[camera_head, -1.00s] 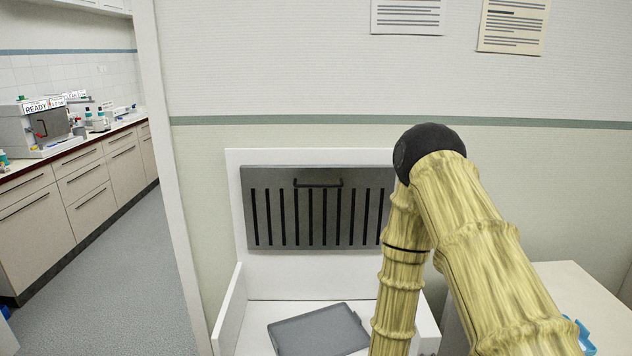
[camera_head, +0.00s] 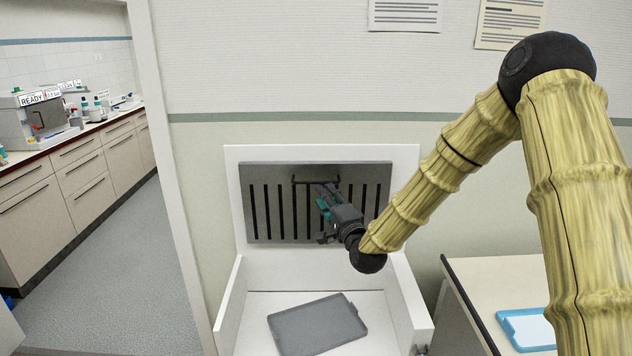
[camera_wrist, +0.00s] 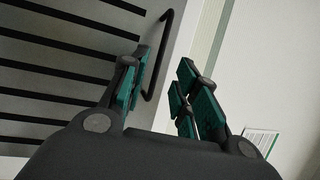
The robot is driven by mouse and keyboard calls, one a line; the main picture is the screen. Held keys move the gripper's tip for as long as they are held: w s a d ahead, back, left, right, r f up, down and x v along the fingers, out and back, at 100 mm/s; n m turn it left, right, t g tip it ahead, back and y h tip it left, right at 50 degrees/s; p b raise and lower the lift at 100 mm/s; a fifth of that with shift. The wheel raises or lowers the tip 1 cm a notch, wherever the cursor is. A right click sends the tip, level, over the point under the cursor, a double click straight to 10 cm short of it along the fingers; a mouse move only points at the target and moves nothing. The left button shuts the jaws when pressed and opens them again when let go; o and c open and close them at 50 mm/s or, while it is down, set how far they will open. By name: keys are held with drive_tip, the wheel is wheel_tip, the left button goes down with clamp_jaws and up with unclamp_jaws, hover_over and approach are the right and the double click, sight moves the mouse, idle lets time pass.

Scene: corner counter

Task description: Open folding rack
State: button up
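The folding rack (camera_head: 263,174) is a grey slotted panel standing upright against the white back board in the head view. Its dark bar handle (camera_head: 302,183) is near the top edge. In the wrist view the slotted rack (camera_wrist: 60,52) fills the left side, with the black handle (camera_wrist: 157,60) along its edge. My gripper (camera_head: 322,197) is in front of the rack, just below the handle. In the wrist view its teal-padded fingers (camera_wrist: 163,72) are apart, and the handle shows between them. I cannot tell whether they touch it. My gripper hides part of the rack's middle.
A grey tray (camera_head: 316,326) lies on the white bench floor below the rack, between low white side walls (camera_head: 228,305). A table with a blue-and-white item (camera_head: 527,328) is at right. A long counter (camera_head: 85,160) stands at far left.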

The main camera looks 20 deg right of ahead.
sight(316, 182)
drive_tip(key=p+x, duration=0.2)
drive_tip(key=x, duration=0.5)
drive_tip(key=shift+w, duration=0.4)
drive_tip(key=shift+a, duration=0.1)
clamp_jaws()
